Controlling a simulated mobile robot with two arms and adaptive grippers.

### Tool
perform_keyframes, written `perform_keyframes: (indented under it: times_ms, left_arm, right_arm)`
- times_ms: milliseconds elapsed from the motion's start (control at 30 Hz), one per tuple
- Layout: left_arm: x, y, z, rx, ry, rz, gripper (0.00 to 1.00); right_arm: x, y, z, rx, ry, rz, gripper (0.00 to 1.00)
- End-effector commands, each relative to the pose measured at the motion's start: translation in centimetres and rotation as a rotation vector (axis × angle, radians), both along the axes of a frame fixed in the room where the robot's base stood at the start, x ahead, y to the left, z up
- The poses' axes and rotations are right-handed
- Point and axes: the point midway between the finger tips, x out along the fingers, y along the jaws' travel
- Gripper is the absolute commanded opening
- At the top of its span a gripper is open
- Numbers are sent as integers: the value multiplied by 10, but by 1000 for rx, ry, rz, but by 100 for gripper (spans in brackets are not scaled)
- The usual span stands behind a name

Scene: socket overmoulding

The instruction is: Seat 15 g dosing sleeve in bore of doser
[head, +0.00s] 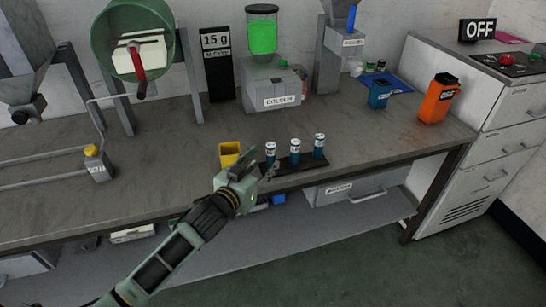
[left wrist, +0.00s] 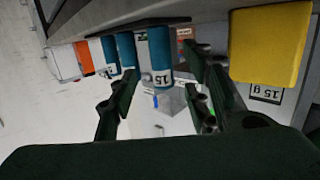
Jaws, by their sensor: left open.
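Three teal sleeves with white labels stand upright in a row on a dark rack (head: 288,168) near the bench's front edge: left (head: 271,155), middle (head: 295,152) and right (head: 319,147). My left gripper (head: 258,168) is open and empty, close by the left sleeve. In the left wrist view, a sleeve marked 15 (left wrist: 160,52) shows between the open fingers (left wrist: 168,95); I cannot tell whether they touch it. A grey unit with a green-filled clear hopper (head: 262,37) stands behind. Its label is unclear, so I cannot confirm that it is the doser, and no bore is discernible.
A yellow open box (head: 229,153) stands just left of the rack, close to my left gripper. A black 15 g sign (head: 217,62) stands at the back. A blue container (head: 380,95) and an orange one (head: 440,98) stand right. The bench middle is clear.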

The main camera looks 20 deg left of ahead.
Motion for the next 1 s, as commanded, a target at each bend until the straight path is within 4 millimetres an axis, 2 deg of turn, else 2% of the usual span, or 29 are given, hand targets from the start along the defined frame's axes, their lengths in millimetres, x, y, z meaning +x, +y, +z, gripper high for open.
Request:
perform_keyframes:
  times_ms: [433,767,1000]
  left_arm:
    - [53,-8,-8,-1,1,0,45]
    - [60,-9,-9,0,1,-1,45]
    - [59,-9,-10,0,1,0,25]
  right_arm:
    - [0,-1,4,-1,1,0,40]
    - [3,-1,4,0,-5,0,40]
    - [4,1,4,1,-6,-1,40]
